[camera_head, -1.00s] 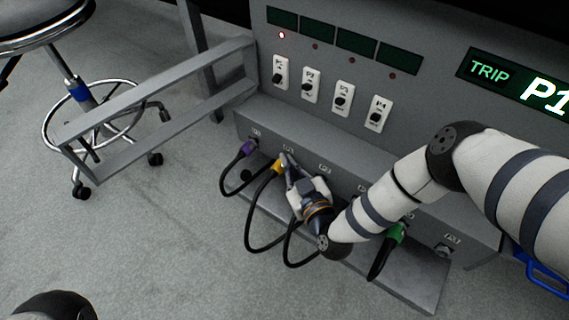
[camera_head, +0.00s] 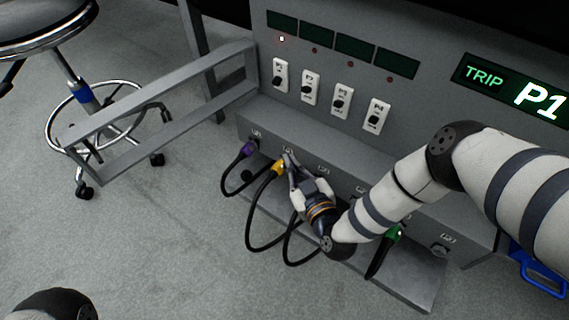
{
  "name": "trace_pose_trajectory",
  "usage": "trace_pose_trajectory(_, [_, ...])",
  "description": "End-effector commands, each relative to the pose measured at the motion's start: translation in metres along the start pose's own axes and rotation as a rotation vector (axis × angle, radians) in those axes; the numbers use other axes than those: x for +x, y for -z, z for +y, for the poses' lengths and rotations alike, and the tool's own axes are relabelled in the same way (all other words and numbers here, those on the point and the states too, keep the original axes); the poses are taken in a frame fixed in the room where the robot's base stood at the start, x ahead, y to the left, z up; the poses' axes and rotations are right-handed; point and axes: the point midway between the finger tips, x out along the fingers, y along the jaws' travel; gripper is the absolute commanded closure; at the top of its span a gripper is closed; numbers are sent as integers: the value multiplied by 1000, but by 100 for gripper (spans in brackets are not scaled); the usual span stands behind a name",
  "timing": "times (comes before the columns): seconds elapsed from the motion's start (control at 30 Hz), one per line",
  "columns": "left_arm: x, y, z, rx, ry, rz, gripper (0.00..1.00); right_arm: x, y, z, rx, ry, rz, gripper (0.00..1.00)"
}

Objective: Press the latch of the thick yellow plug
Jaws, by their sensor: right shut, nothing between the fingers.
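The thick yellow plug (camera_head: 278,168) sits in the front of the grey panel's lower box, with a black cable looping down from it. My right gripper (camera_head: 287,158) is shut, with its fingertips at the top right of the yellow plug. They look to be at or touching the plug's upper side; the latch itself is too small and partly hidden by the fingers. Of my left arm, only a dark rounded part shows at the bottom left; its gripper is out of view.
A purple plug (camera_head: 247,150) is to the left and a green plug (camera_head: 396,233) to the right, partly behind my right arm. Several white switch plates (camera_head: 310,88) line the panel above. A display (camera_head: 515,88) reads TRIP P1. A stool (camera_head: 85,95) and grey rail (camera_head: 160,95) stand left.

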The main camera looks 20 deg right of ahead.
Motion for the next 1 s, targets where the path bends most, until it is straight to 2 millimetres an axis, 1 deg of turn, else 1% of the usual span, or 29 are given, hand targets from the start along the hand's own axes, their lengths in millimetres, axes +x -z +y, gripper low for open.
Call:
trace_pose_trajectory(0.17, [-3,-4,0,0,0,3,41,-4,3,3,-1,0,0,100])
trace_pose_trajectory(0.4, [-15,-20,0,0,0,21,41,-20,20,16,-1,-1,2,100])
trace_pose_trajectory(0.6, [-24,-30,0,0,0,36,41,-33,29,25,-1,-1,3,100])
trace_pose_trajectory(1.0, [-24,-29,0,0,0,35,41,-35,25,25,0,0,0,100])
